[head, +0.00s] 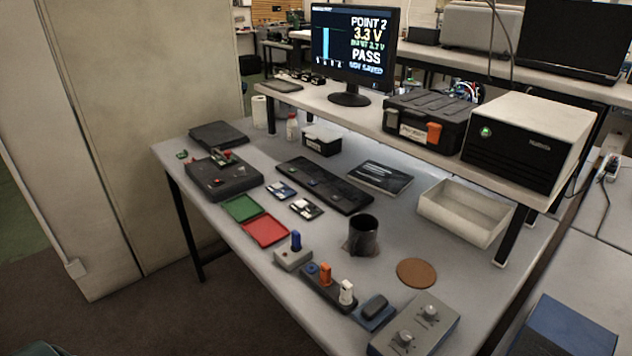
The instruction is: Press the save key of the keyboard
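A long dark keyboard (347,196) lies flat near the middle of the workbench, with a few large keys on it. The key labels are too small to read, so I cannot tell which is the save key. The monitor (353,46) on the raised shelf reads "POINT 2", "3.3 V" and "PASS", with a smaller bottom line that seems to say "NOT SAVED". Neither of my grippers is in the head view.
A black test fixture (222,182) stands farther left. A white bin (464,213) is at right.

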